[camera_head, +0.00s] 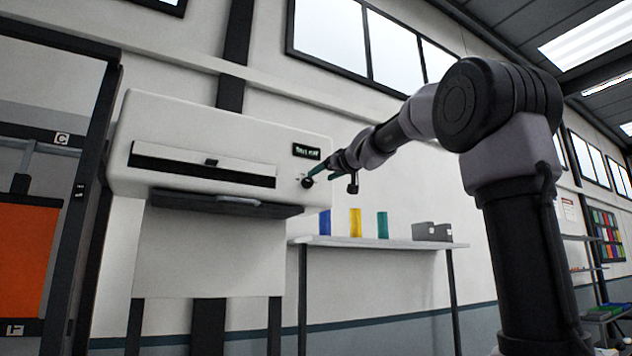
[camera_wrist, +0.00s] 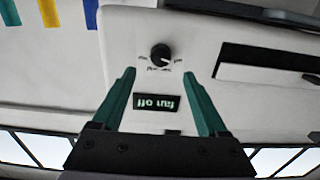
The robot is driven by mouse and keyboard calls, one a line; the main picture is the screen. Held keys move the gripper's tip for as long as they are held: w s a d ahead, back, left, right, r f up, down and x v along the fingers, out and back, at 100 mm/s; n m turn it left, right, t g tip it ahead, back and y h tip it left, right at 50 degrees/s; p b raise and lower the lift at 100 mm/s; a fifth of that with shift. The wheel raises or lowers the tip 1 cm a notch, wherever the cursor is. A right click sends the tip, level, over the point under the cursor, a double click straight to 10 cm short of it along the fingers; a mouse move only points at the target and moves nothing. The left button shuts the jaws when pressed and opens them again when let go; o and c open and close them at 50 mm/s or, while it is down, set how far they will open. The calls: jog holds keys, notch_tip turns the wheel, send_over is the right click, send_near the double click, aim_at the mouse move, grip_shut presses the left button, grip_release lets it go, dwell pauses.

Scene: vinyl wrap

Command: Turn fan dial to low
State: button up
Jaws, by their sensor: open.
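The fan dial (camera_head: 307,183) is a small black knob on the right end of the white machine's front (camera_head: 240,135). A small black display (camera_head: 306,152) sits above it. In the wrist view the dial (camera_wrist: 161,55) shows upside down with small labels around it, too small to read. The display (camera_wrist: 156,102) there reads "fan off", also upside down. My gripper (camera_head: 322,172) has teal fingers and is at the dial's right in the head view. In the wrist view my gripper (camera_wrist: 158,75) is open, its fingertips on either side below the dial, with nothing between them touching the knob.
The machine has a long dark slot (camera_head: 200,165) and a dark tray (camera_head: 225,203) below it. The space before the dial is clear.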

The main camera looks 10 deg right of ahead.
aim_at(310, 181)
jog(key=x, duration=0.7)
jog(key=shift+w+a, duration=0.1)
grip_shut()
